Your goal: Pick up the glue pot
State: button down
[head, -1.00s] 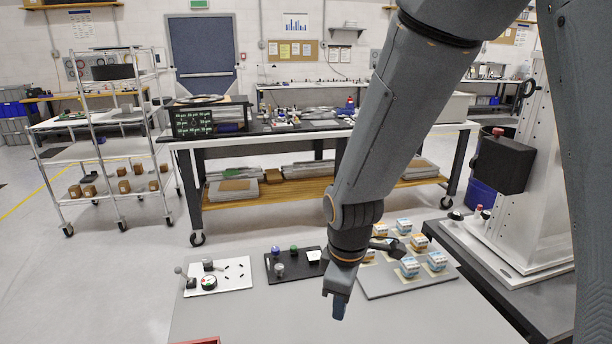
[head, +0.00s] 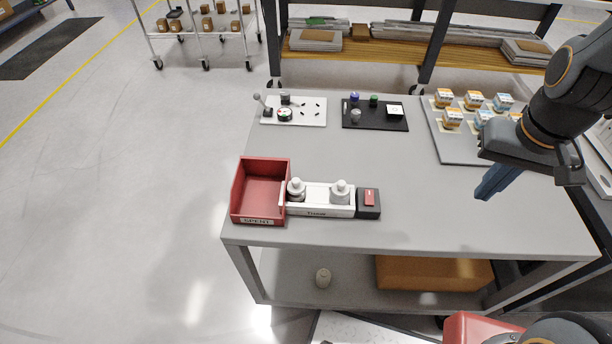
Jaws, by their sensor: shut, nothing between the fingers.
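I cannot tell for sure which item is the glue pot. Small pots stand on the black tray (head: 375,122) at the back of the grey table: a blue-topped one (head: 354,98), a green-topped one (head: 374,100) and a grey one (head: 356,116). Two pale knobbed pots, left (head: 296,189) and right (head: 340,191), stand on a white holder (head: 318,211) near the table's front. My gripper (head: 483,195) has blue fingers, is shut and empty, and is above the right part of the table, apart from all of these.
A red bin (head: 262,182) stands left of the holder, and a black box with a red switch (head: 369,197) right of it. A white board (head: 313,110) with small parts and a grey tray (head: 455,154) of small boxes lie further back. The table's middle is clear.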

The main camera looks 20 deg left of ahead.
aim_at(300, 198)
jog(key=z, duration=0.1)
jog(key=k, duration=0.3)
jog(key=u, duration=0.3)
jog(key=i, duration=0.3)
jog(key=u, duration=1.3)
